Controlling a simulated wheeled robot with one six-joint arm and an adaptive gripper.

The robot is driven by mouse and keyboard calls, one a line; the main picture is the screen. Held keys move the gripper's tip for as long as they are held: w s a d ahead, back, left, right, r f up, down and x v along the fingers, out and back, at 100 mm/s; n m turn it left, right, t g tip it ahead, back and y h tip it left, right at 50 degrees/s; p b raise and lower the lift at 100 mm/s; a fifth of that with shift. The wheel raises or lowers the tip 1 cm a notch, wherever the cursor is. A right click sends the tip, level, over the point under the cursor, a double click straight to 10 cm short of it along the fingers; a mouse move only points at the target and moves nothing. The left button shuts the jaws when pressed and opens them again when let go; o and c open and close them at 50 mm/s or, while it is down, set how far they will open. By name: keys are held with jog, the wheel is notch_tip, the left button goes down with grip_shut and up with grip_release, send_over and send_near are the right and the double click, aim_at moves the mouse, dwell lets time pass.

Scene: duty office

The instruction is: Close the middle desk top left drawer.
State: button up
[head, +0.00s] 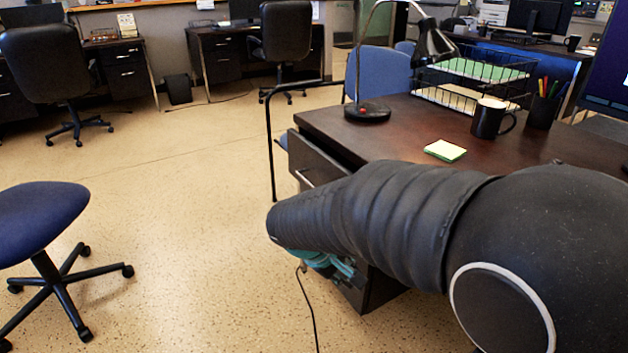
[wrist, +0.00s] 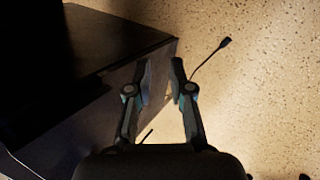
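The middle desk (head: 400,140) stands at the right in the head view. Its top left drawer (head: 318,163) shows under the near left corner of the top, with a metal handle (head: 305,179). The drawer front appears to stand out from the desk, but my arm hides its lower right part, so how far is unclear. My gripper (head: 330,266) is low in front of the desk's drawer side, mostly hidden behind my arm. In the wrist view my gripper (wrist: 161,72) has its fingers apart with nothing between them, beside a dark furniture corner (wrist: 150,38).
A blue stool (head: 40,220) stands at the left. A lamp (head: 368,112), sticky notes (head: 445,151), a mug (head: 491,119) and a wire tray (head: 470,75) are on the desk. A cable (wrist: 208,60) lies on the floor.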

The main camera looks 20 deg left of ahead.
jog(key=w+a+f+n+t, duration=0.1)
jog(key=w+a+n+t, duration=0.2)
jog(key=a, duration=0.5)
jog(key=m+t, duration=0.1)
jog(key=t, duration=0.7)
send_near(309, 182)
jog(key=p+x, duration=0.1)
jog(key=x, duration=0.9)
jog(key=shift+w+a+f+p, duration=0.15)
jog(key=shift+w+f+p, duration=0.1)
jog(key=shift+p, duration=0.15)
grip_shut()
